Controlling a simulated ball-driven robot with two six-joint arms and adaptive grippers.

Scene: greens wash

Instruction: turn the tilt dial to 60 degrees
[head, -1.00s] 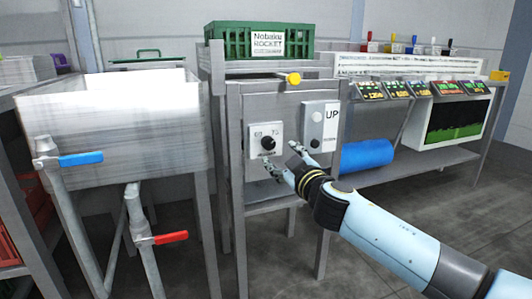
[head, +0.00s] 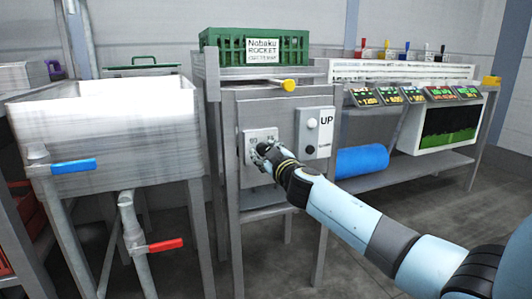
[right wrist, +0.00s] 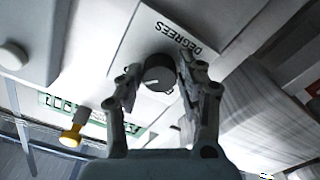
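The tilt dial is a round black knob (right wrist: 158,73) with a white mark, on a white plate (head: 250,137) on the grey cabinet front. In the right wrist view, the plate reads "DEGREES" upside down. My right gripper (head: 263,151) is at the dial and covers most of it in the head view. In the right wrist view, my right gripper's fingers (right wrist: 158,70) stand on either side of the knob. The right-hand finger is very close to it or touching; a small gap shows at the other. The angle the mark points to cannot be read. My left gripper is not in view.
An UP switch box (head: 315,133) is mounted just right of the dial plate. A yellow-ended handle (head: 289,85) sticks out above, below a green crate (head: 257,46). A white sink (head: 105,115) with blue and red valve handles stands to the left.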

